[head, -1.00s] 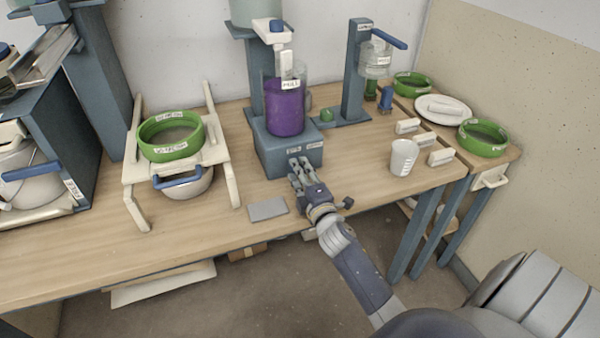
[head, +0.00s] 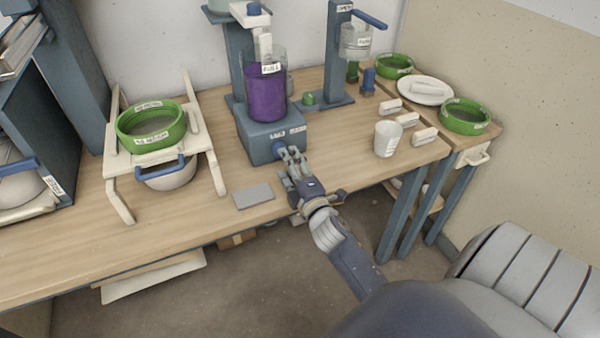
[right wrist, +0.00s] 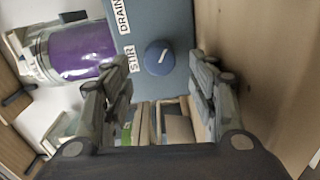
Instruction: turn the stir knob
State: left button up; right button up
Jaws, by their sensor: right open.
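The stir knob (right wrist: 160,57) is a round blue knob with a white mark, on the front of a blue-grey base box (head: 262,143). It also shows in the head view (head: 279,149), just beyond my right fingertips. The wrist view shows labels STIR and DRAIN beside it on the box face. A clear vessel of purple liquid (head: 266,95) stands on the box. My right gripper (head: 289,160) is open, with its fingers spread on either side of the knob in the wrist view (right wrist: 165,95) and a gap on both sides. My left gripper is not in view.
A grey plate (head: 254,196) lies left of my right gripper. A white cup (head: 387,139) and white blocks (head: 425,136) stand to the right. A white rack (head: 205,140) with a green sieve (head: 151,127) is at left. The bench front between rack and box is mostly clear.

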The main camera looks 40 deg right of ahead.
jog(key=v, duration=0.8)
jog(key=shift+s, duration=0.3)
jog(key=shift+a, duration=0.1)
